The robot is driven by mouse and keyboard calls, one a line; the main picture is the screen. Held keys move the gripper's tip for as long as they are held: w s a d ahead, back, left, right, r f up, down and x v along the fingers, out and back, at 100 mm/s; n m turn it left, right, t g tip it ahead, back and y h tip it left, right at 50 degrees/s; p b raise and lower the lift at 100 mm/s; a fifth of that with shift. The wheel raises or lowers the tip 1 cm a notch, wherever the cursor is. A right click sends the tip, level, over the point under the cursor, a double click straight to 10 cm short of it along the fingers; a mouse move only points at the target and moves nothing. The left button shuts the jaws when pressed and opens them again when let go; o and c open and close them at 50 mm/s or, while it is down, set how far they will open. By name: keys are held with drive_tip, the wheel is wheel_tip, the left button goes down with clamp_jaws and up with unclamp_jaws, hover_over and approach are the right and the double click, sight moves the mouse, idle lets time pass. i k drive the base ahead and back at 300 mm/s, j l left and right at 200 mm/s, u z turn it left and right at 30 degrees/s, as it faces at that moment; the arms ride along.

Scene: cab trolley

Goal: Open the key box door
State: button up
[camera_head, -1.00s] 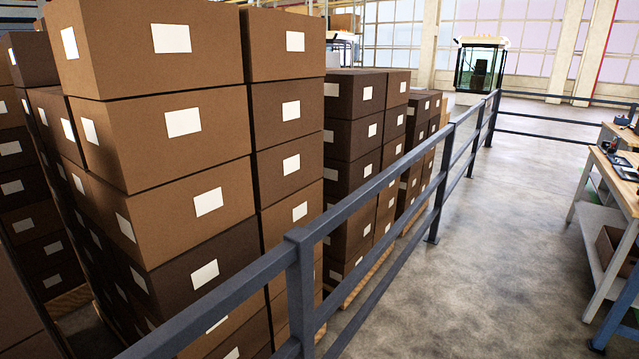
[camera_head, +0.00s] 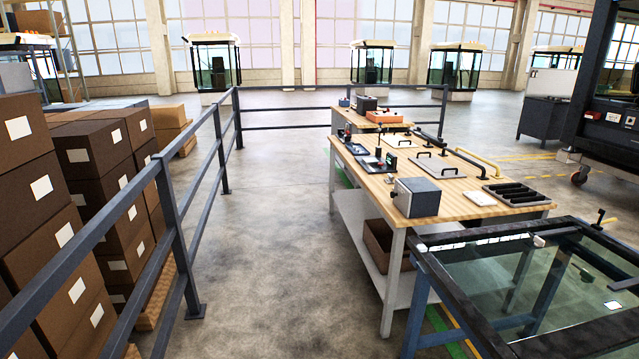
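I cannot tell for sure which thing is the key box. A small grey box (camera_head: 416,197) with a dark round spot on one side stands on the near left part of the wooden workbench (camera_head: 462,196). A similar small grey box (camera_head: 365,103) stands on the bench behind it. Whether either has a door, and whether it is open or shut, is too small to tell. My gripper and arm are not in view.
Blue-grey railing (camera_head: 172,215) runs along the left, with stacked cartons (camera_head: 95,165) behind it. A glass-topped frame table (camera_head: 540,270) fills the near right. A dark wheeled machine (camera_head: 605,120) stands at far right. Open concrete floor (camera_head: 265,230) lies between railing and workbench.

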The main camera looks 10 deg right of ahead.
sight(401, 197)
drive_tip(key=i+j+z, duration=0.1)
drive_tip(key=i+z, duration=0.4)
drive_tip(key=i, duration=0.9)
drive_tip(key=i+j+u, duration=0.1)
drive_tip(key=i, duration=0.3)
drive_tip(key=i+j, duration=0.25)
drive_tip(key=i, duration=0.15)
drive_tip(key=i+u, duration=0.1)
drive_tip(key=i, duration=0.35)
drive_tip(key=i+l+u, duration=0.15)
drive_tip(key=i, duration=0.3)
drive_tip(key=i+l+u, duration=0.1)
drive_tip(key=i, duration=0.35)
drive_tip(key=l, duration=0.1)
